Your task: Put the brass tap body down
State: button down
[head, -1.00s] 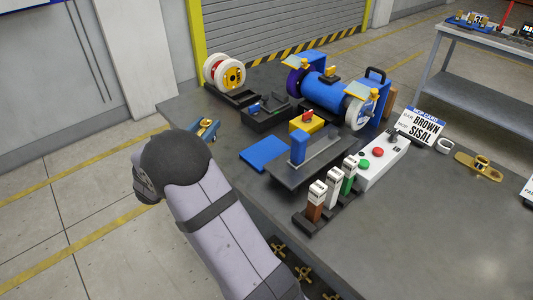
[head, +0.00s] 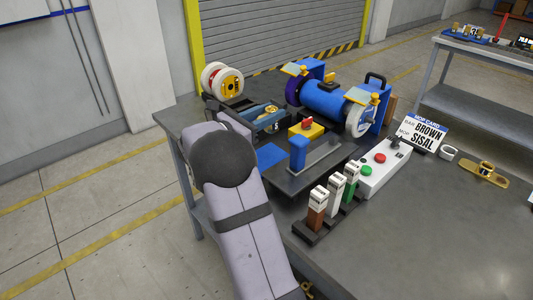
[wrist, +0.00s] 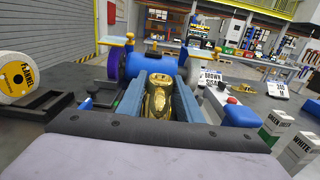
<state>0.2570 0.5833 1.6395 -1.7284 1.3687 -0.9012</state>
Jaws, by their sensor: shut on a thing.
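The brass tap body (wrist: 157,100) sits between the two jaws of my gripper (wrist: 160,79) in the wrist view. My gripper is shut on it. In the head view my gripper (head: 268,114) is at the back left of the bench, in front of the white reels, with the brass tap body (head: 271,109) showing at its end. The gripper hides most of the black fixture there, and I cannot tell whether the tap body touches anything below it.
A blue roller machine (head: 325,98) stands close on the right. A yellow box with a red knob (head: 307,126) and a blue handle on a dark plate (head: 298,153) are near. White reels (head: 222,80) stand behind. The front right of the bench (head: 430,240) is clear.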

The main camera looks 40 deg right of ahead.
jog(key=shift+f+p, duration=0.4)
jog(key=shift+f, duration=4.3)
jog(key=shift+f, duration=0.15)
jog(key=c, duration=1.3)
grip_release()
jog(key=shift+f, duration=0.1)
jog(key=shift+o, duration=0.2)
jog(key=shift+a, duration=0.25)
jog(key=a+b, duration=0.2)
jog(key=a, duration=0.9)
jog(key=shift+a, duration=0.35)
jog(key=shift+r, duration=0.2)
